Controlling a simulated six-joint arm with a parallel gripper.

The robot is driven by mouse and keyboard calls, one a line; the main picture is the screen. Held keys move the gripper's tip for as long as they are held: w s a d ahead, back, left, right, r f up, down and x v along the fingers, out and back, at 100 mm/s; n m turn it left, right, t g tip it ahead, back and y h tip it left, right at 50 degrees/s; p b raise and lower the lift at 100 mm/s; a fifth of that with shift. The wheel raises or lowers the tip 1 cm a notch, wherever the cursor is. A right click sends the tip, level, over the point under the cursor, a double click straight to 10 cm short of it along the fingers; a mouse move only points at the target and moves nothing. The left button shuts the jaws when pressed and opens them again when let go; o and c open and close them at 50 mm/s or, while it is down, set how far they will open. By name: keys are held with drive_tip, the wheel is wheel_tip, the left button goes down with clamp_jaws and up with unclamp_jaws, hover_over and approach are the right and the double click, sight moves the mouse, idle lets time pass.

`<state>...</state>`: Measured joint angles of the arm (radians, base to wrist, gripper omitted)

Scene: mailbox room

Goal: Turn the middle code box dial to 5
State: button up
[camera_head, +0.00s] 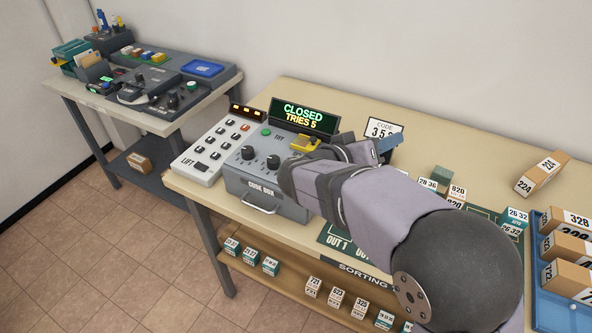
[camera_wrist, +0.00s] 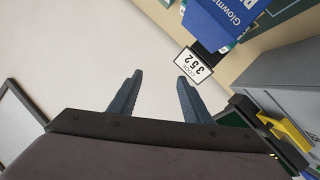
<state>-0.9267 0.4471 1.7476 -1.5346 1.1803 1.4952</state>
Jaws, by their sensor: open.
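The grey code box (camera_head: 262,188) stands on the near-left part of the beige table. Two black dials show on its sloped top, a left one (camera_head: 247,152) and one to its right (camera_head: 273,161), which looks like the middle dial. My arm covers the box's right part, where a third dial may be hidden. The dial readings are too small to tell. The display (camera_head: 304,116) reads CLOSED, TRIES 5. My gripper (camera_wrist: 157,80) is open and empty, with nothing between its fingers. It is beyond the box's right side, apart from the dials.
A code card (camera_wrist: 194,64) reading 352 stands behind the box. A yellow handle (camera_head: 305,143) and a green button (camera_head: 266,132) are on the box. A lift keypad (camera_head: 212,147) stands close on its left. Cartons fill a blue tray (camera_head: 547,284) at right.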

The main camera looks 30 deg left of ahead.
sight(270, 165)
drive_tip(key=s+a+f+t+y, duration=0.1)
drive_tip(key=s+a, duration=0.2)
drive_tip(key=a, duration=0.2)
drive_tip(key=s+a+f+m+t+y+b, duration=0.1)
drive_tip(key=s+a+f, duration=0.1)
drive_tip(key=a, duration=0.4)
drive_tip(key=s+a+f+m+t+y+b, duration=0.1)
drive_tip(key=s+a, duration=0.3)
drive_tip(key=a, duration=0.2)
drive_tip(key=shift+s+a+f, duration=0.1)
drive_tip(key=shift+s+f, duration=0.05)
drive_tip(key=shift+f, duration=0.25)
drive_tip(key=shift+m+t+y, duration=0.4)
drive_tip(key=shift+y, duration=0.5)
drive_tip(key=s+a, duration=0.2)
drive_tip(key=s+a+f+b, duration=0.1)
drive_tip(key=s+a, duration=0.1)
drive_tip(key=shift+s+a, duration=0.1)
drive_tip(key=s+f, duration=0.2)
drive_tip(key=shift+s+a+m, duration=0.35)
drive_tip(key=shift+a+m, duration=0.05)
drive_tip(key=shift+w+p, duration=1.1)
drive_tip(key=shift+w, duration=2.6)
drive_tip(key=c, duration=1)
drive_tip(key=shift+b, duration=0.3)
drive_tip(key=shift+c, duration=0.2)
